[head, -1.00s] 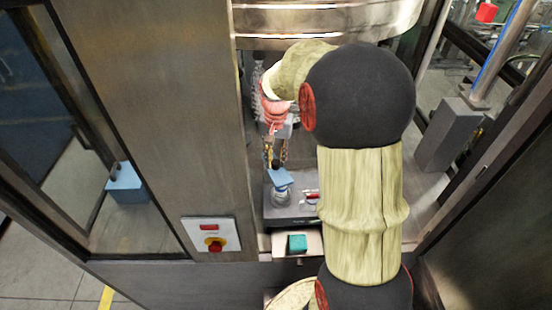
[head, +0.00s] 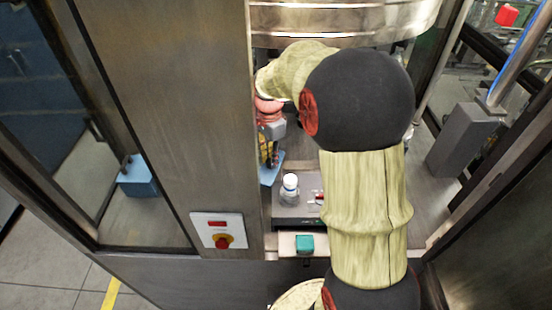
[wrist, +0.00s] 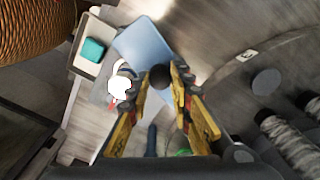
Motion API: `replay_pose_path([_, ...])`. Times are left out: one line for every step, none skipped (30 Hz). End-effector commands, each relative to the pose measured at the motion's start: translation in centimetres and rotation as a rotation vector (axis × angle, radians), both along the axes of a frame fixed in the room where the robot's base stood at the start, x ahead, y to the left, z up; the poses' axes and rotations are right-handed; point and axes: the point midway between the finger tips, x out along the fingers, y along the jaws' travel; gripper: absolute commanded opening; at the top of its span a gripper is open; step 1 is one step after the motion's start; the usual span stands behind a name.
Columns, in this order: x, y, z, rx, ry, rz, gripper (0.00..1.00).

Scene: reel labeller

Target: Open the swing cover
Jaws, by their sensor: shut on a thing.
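The swing cover is a light blue plate, seen in the wrist view (wrist: 147,45) with a dark round knob (wrist: 160,76). My gripper (wrist: 159,79) is shut on that knob, one yellow finger on each side. In the head view, the cover (head: 270,171) shows as a blue sliver left of a white-capped bottle (head: 289,188), and my gripper (head: 268,158) is above it, partly hidden by the grey column. The bottle stands uncovered in the head view. In the wrist view, the white bottle (wrist: 119,88) is beside the cover.
A teal block (head: 304,243) sits on a pale ledge (head: 283,246) in front. The tall grey column (head: 165,100) rises close on the left, with a red-button panel (head: 218,231). A metal drum (head: 345,18) is behind above. My arm hides much of the right side.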

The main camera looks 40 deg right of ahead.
Motion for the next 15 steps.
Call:
replay_pose_path([0.3, 0.2, 0.0, -0.001, -0.001, -0.038, 0.0])
replay_pose_path([0.5, 0.2, 0.0, -0.001, -0.001, -0.063, 0.0])
replay_pose_path([0.7, 0.3, 0.0, -0.001, -0.002, -0.096, 0.0])
replay_pose_path([0.9, 0.4, 0.0, -0.001, -0.002, -0.121, 0.0])
replay_pose_path([1.0, 0.5, 0.0, -0.001, -0.002, -0.144, 0.0])
replay_pose_path([1.2, 0.5, 0.1, -0.001, -0.002, -0.174, 0.0])
replay_pose_path([1.3, 0.6, 0.1, -0.001, -0.002, -0.195, 0.0])
replay_pose_path([1.4, 0.6, 0.1, -0.001, -0.002, -0.214, 0.0])
replay_pose_path([1.6, 0.6, 0.1, -0.001, -0.002, -0.24, 0.0])
replay_pose_path([1.7, 0.7, 0.1, -0.001, -0.003, -0.258, 0.0])
replay_pose_path([1.8, 0.7, 0.1, -0.001, -0.003, -0.274, 0.0])
replay_pose_path([1.9, 0.7, 0.1, -0.001, -0.003, -0.295, 0.0])
replay_pose_path([2.0, 0.7, 0.1, -0.001, -0.003, -0.309, 0.0])
replay_pose_path([2.1, 0.7, 0.1, -0.001, -0.003, -0.322, 0.0])
replay_pose_path([2.2, 0.8, 0.1, -0.001, -0.003, -0.337, 0.0])
